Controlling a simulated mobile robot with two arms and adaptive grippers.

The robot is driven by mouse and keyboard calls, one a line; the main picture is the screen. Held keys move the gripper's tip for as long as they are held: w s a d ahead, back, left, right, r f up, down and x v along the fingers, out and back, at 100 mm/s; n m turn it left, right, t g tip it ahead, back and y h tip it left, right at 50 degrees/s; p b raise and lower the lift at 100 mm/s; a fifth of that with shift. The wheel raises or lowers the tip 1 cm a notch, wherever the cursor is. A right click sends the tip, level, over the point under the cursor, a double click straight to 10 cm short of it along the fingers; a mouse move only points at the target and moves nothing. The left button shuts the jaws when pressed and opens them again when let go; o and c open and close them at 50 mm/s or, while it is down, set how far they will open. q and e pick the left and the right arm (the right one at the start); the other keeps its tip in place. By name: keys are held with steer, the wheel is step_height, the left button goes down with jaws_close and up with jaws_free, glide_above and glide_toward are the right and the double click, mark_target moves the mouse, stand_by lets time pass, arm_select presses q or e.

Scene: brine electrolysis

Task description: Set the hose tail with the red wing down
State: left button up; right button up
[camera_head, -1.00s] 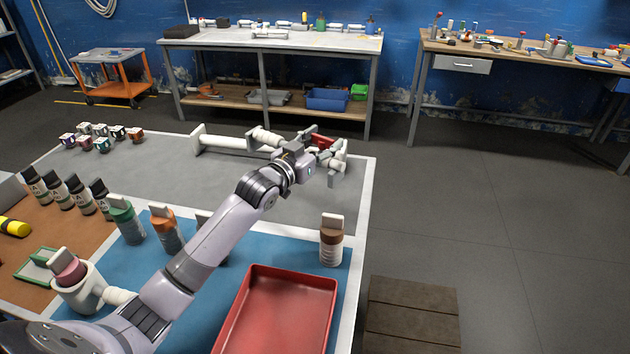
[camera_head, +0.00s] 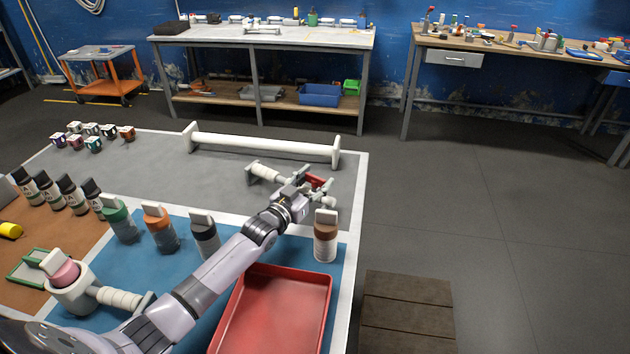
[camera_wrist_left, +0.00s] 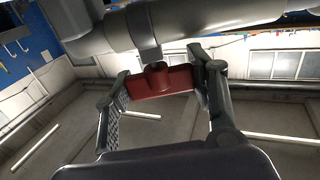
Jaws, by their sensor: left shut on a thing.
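The hose tail (camera_head: 266,173) is a pale ribbed tube with a flange at its left end. Its red wing (camera_head: 318,182) sits at my left gripper (camera_head: 312,188). In the left wrist view the red wing (camera_wrist_left: 160,83) is between the two fingers, with the grey tube (camera_wrist_left: 180,25) across the top. My left gripper is shut on the wing. The hose tail lies roughly level over the grey part of the table (camera_head: 215,178), near its right edge. I cannot tell whether it touches the surface. The gripper hides part of the tube. My right gripper is not in view.
A long white bar with end plates (camera_head: 265,145) lies behind the hose tail. A brown-capped bottle (camera_head: 325,240) stands close in front. A red tray (camera_head: 325,310) is nearer. A white vessel (camera_head: 72,293) with a ribbed side tube stands at left.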

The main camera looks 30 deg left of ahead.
arm_select(q)
steer(key=shift+f, duration=0.1)
steer(key=o, duration=1.7)
steer(key=shift+s, duration=0.3)
steer(key=s+a, duration=0.1)
steer(key=s, duration=0.6)
steer(key=shift+b, duration=0.3)
